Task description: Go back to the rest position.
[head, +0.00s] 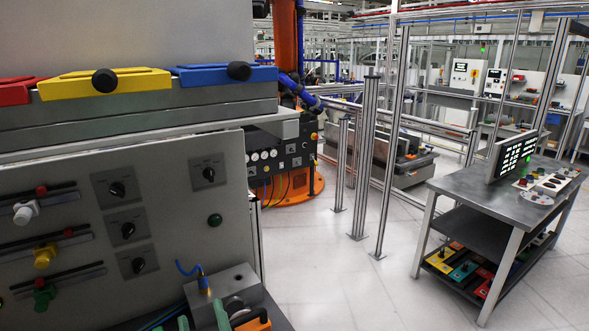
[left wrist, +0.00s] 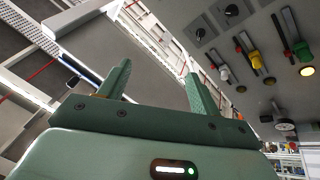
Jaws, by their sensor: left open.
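My left gripper (head: 202,318) shows at the bottom edge of the head view, with only its green fingertips in the picture. They are in front of a grey metal block (head: 222,290) with a brass-coloured fitting and a blue hose. In the left wrist view the two green fingers of the left gripper (left wrist: 157,85) stand apart with nothing between them. The gripper is open and empty. My right gripper is in neither view.
A grey control panel (head: 170,222) with knobs and coloured sliders fills the left. The sliders also show in the left wrist view (left wrist: 255,60). Yellow (head: 65,85) and blue (head: 215,75) handles sit above. A grey workbench (head: 480,185) stands at right; the floor between is clear.

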